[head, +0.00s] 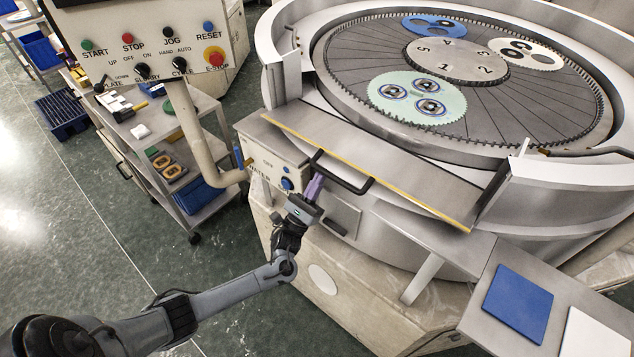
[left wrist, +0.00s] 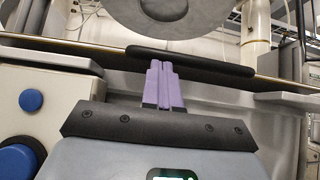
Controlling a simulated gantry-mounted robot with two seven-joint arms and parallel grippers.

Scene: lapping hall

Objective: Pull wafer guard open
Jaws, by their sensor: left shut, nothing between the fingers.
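The wafer guard (head: 400,165) is a flat grey metal panel with yellow edging on the front rim of the round lapping machine. A black bar handle (head: 342,184) is fixed to it, and the handle also shows in the left wrist view (left wrist: 205,68). My left gripper (head: 316,187) has purple fingers and is at the handle's left end. In the left wrist view its fingers (left wrist: 160,80) are together, with their tips at the bar; I cannot tell whether they touch it. My right gripper is not in view.
A control box (head: 272,167) with blue buttons is just left of the gripper. The lapping plate (head: 470,90) carries several toothed carriers behind the guard. A side shelf (head: 500,290) with a blue pad (head: 518,303) is at lower right. A cart (head: 180,165) stands left.

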